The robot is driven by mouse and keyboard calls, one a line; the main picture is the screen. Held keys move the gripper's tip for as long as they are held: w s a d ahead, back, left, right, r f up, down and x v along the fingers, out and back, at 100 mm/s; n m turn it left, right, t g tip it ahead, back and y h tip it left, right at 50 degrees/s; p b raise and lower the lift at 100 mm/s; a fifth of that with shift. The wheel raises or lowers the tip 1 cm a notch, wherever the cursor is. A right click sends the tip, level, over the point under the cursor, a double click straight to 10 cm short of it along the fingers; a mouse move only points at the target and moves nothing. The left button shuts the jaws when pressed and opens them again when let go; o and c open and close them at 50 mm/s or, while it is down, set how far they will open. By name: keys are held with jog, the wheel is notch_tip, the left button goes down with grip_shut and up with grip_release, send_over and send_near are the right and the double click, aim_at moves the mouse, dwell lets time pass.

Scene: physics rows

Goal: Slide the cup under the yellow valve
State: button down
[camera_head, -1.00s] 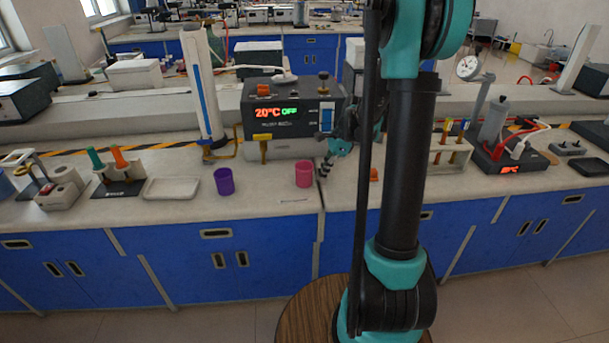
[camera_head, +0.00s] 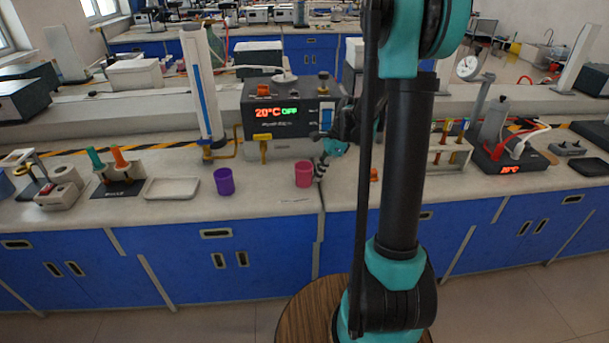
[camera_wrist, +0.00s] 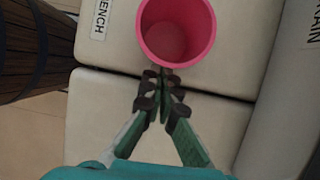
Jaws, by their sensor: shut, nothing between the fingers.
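A pink cup (camera_head: 304,176) stands upright on the bench near its front edge; it also shows from above, empty, in the wrist view (camera_wrist: 176,35). My gripper (camera_head: 319,172) is shut and empty, low beside the cup's right side in the head view. In the wrist view its fingertips (camera_wrist: 163,82) are right by the cup's rim; whether they touch it I cannot tell. The yellow valve (camera_head: 262,138) is on the front of the 20°C OFF device (camera_head: 290,105), behind and left of the pink cup. A purple cup (camera_head: 224,181) stands further left.
A white tray (camera_head: 172,188) lies left of the purple cup. A small orange object (camera_head: 374,174) and a test tube rack (camera_head: 449,156) are to the right. The bench between the two cups is clear. A thin seam crosses the bench by the pink cup.

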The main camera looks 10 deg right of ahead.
aim_at(277, 185)
jog(key=shift+s+a, duration=0.15)
jog(key=shift+a, duration=6.15)
jog(key=shift+d, duration=0.1)
jog(key=shift+d, duration=0.1)
jog(key=shift+d, duration=1.1)
notch_tip(277, 185, up, 8)
